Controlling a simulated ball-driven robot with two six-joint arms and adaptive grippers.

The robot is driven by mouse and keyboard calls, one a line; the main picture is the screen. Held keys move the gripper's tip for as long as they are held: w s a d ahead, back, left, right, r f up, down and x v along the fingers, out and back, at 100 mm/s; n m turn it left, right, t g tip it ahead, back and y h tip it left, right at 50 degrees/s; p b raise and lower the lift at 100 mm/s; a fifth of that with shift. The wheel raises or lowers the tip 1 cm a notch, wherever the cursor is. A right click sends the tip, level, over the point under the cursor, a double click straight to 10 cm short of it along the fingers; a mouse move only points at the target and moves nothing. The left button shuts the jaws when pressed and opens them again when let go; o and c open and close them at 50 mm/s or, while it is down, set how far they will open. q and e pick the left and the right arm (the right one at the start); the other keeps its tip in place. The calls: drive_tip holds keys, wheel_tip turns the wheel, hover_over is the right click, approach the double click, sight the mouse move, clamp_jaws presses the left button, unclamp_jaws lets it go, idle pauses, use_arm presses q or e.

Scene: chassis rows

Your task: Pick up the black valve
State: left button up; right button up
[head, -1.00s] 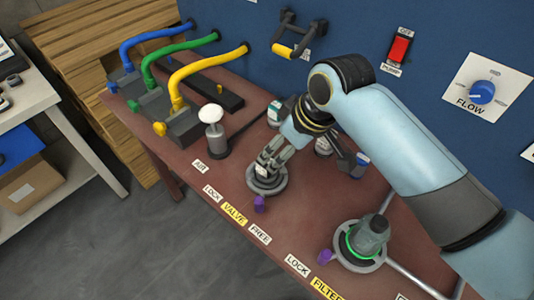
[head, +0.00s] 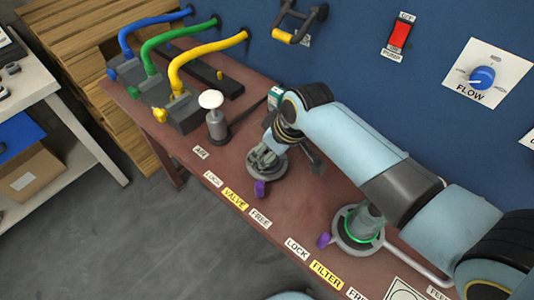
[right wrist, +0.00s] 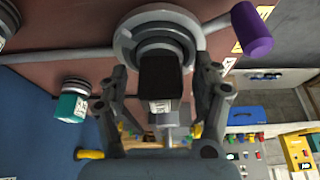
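The black valve (right wrist: 160,78) shows in the right wrist view as a dark block with a pale label on its near face. It stands at a grey round seat (right wrist: 160,22) with a purple-tipped lever (right wrist: 252,30). In the head view the seat (head: 278,177) is near the VALVE label, and my gripper hides most of the valve. My right gripper (right wrist: 162,82) is around the valve, one finger on each side. Gaps show between the fingers and the block, so it looks open. It also shows in the head view (head: 264,160). My left gripper is out of view.
A filter (head: 364,222) stands in a green-lit ring to the right with its own purple lever (head: 324,240). A white-topped air canister (head: 214,118) stands left of the seat. Blue, green and yellow hoses (head: 205,52) are at the back left. The blue panel rises behind.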

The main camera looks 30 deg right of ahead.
clamp_jaws()
drive_tip(key=shift+w, duration=0.1)
drive_tip(key=shift+r, duration=0.1)
drive_tip(key=shift+w+r, duration=0.1)
drive_tip(key=shift+r, duration=0.3)
drive_tip(key=v, duration=0.4)
drive_tip(key=shift+w+d, duration=0.15)
drive_tip(key=shift+w, duration=0.05)
drive_tip(key=s+d+r, duration=0.5)
drive_tip(key=s+r, duration=0.1)
drive_tip(key=s, duration=0.3)
drive_tip(key=shift+d+r+b, duration=0.2)
drive_tip(key=shift+d+b, duration=0.05)
drive_tip(key=shift+b, duration=0.05)
